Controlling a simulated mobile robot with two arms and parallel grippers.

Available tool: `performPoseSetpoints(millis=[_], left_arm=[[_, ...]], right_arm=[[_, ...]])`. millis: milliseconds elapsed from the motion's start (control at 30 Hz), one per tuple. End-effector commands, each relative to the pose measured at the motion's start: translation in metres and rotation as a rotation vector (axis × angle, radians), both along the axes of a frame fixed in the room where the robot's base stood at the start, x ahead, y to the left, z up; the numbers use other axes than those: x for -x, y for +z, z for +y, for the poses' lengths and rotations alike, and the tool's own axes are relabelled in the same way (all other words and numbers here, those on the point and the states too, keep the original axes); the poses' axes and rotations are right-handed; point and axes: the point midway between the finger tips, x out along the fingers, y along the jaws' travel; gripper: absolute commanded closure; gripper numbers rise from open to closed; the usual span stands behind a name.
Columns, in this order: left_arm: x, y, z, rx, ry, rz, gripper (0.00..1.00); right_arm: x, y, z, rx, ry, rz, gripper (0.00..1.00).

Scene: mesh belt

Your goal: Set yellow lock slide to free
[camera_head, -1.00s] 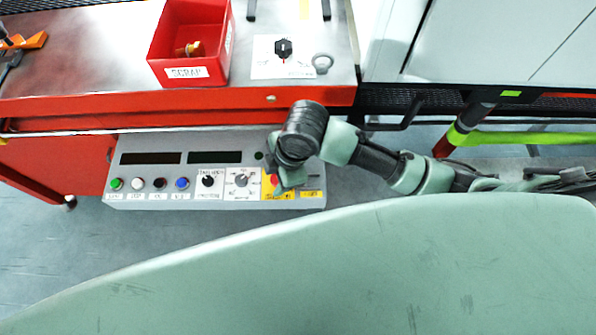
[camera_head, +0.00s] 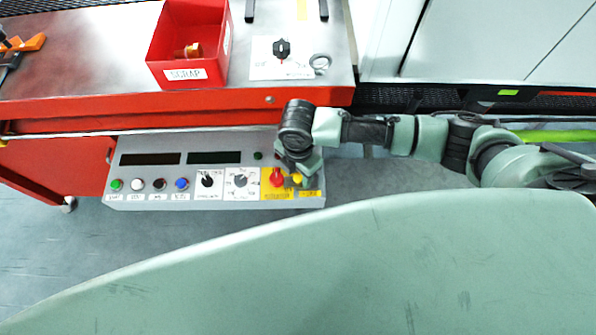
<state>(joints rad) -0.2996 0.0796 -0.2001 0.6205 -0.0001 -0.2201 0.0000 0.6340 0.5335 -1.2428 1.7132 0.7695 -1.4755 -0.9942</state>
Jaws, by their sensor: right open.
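The control panel (camera_head: 150,205) hangs below the front edge of the bench. Near its right end is a red knob (camera_head: 277,178) on a yellow plate (camera_head: 277,195). Just right of the knob, a small yellow piece (camera_head: 297,178), which looks like the lock slide, shows beneath my right gripper (camera_head: 294,180). The gripper is open and points down over it, partly hiding it. I cannot tell whether they touch, or which position the slide is in. My left gripper is not in view.
Left along the panel are several push buttons (camera_head: 159,184), a black selector (camera_head: 207,180) and a grey dial (camera_head: 240,181). On the bench stand a red scrap bin (camera_head: 188,75) and a plate with a black knob (camera_head: 282,48). Floor shows below the panel.

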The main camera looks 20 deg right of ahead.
Motion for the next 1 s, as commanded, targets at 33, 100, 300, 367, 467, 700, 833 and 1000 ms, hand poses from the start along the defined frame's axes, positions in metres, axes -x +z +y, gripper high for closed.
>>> performPoseSetpoints(millis=[33, 100, 300, 367, 467, 700, 833, 1000], left_arm=[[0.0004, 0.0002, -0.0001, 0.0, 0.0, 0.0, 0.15], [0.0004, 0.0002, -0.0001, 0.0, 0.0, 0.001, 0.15], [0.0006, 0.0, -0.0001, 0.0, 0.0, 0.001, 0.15], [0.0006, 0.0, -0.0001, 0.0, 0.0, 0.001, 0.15], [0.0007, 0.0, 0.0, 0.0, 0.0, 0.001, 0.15], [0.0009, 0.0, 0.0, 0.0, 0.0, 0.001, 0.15], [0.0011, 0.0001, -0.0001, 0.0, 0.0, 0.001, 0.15], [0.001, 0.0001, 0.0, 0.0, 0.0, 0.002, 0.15]], right_arm=[[0.0001, -0.0027, 0.0002, 0.0, 0.0, 0.0, 0.55], [0.0, -0.0045, 0.0002, 0.0, 0.0, -0.001, 0.55], [0.0, -0.0047, 0.0004, 0.0, 0.0, -0.001, 0.55], [0.0, -0.0046, 0.0004, 0.0, 0.0, -0.001, 0.69], [0.0, -0.0045, 0.0004, 0.0, 0.0, -0.001, 0.97], [0.0, -0.0043, 0.0004, 0.0, 0.0, -0.001, 1.0], [0.0, -0.0042, 0.0004, -0.001, 0.0, 0.0, 1.0], [0.0, -0.0041, 0.0004, -0.001, 0.0, 0.0, 1.0]])
